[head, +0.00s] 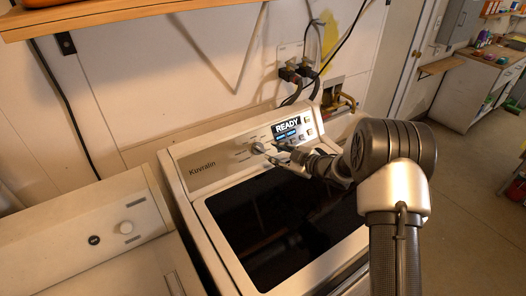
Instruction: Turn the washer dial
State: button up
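The washer (192,205) is white with a dark glass lid and a raised control panel at its back, marked "Kuvralin". My gripper (279,151) is in front of the panel, just right of the dial and below the screen. The fingertips look close to the dial, but I cannot tell whether they touch it. The fingers are small and dark here, and I cannot tell whether they are open or shut.
A second white machine with its own knob (127,228) stands at the left. A wooden shelf (100,14) juts out above. Hoses, plugs and a brass valve (340,103) are on the wall behind the washer. Open floor (465,215) lies to the right.

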aim_at(259, 148)
jog(key=b+x, duration=0.1)
jog(key=x, duration=0.6)
jog(key=shift+w+a+f, duration=0.1)
jog(key=shift+w+a, duration=0.15)
jog(key=shift+c, duration=0.3)
grip_shut()
